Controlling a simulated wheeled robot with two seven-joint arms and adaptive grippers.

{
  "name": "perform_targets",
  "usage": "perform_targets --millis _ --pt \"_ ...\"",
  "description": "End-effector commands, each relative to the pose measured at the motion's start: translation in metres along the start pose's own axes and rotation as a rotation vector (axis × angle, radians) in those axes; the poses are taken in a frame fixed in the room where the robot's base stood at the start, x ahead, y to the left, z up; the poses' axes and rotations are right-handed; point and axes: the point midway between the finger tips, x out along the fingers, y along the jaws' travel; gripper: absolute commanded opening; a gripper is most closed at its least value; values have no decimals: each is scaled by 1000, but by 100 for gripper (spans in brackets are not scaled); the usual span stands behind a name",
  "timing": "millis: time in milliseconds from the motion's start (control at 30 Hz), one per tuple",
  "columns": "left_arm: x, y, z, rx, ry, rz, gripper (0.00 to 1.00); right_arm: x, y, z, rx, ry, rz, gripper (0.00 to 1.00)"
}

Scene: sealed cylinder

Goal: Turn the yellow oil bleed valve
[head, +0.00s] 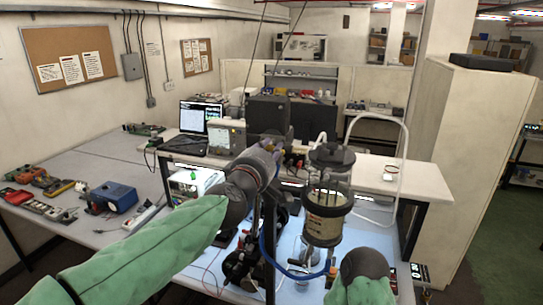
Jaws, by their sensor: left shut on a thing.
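The sealed cylinder (328,196) stands upright right of centre in the head view, with a clear wall, dark cap and tan label. A small yellow-orange part (332,270), which looks like the oil bleed valve, shows low beneath it, at the end of a blue hose. My left gripper (282,147) is left of the cylinder's cap, pointing away from me. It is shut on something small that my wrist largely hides. My right arm (365,262) comes up from the bottom, close to the right of the yellow-orange part. Its fingers are hidden.
A blue hose (270,255) curves below the cylinder beside a dark stand. A white bench (420,180) with a laptop (192,125) and dark boxes lies behind. The grey left table (105,165) holds a blue device (112,196) and tools. A tall cabinet (470,160) stands right.

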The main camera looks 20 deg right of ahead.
Motion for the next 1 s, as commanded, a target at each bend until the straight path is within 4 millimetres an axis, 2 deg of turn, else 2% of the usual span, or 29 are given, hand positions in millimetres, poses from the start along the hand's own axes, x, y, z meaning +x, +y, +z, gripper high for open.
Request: perform_targets --millis 400,1000 --pt "0 -8 0 -230 0 -2 0 15 5 -1 0 0 0 40" --pt "0 -9 0 -281 -1 -4 0 16 6 -1 0 0 0 40"
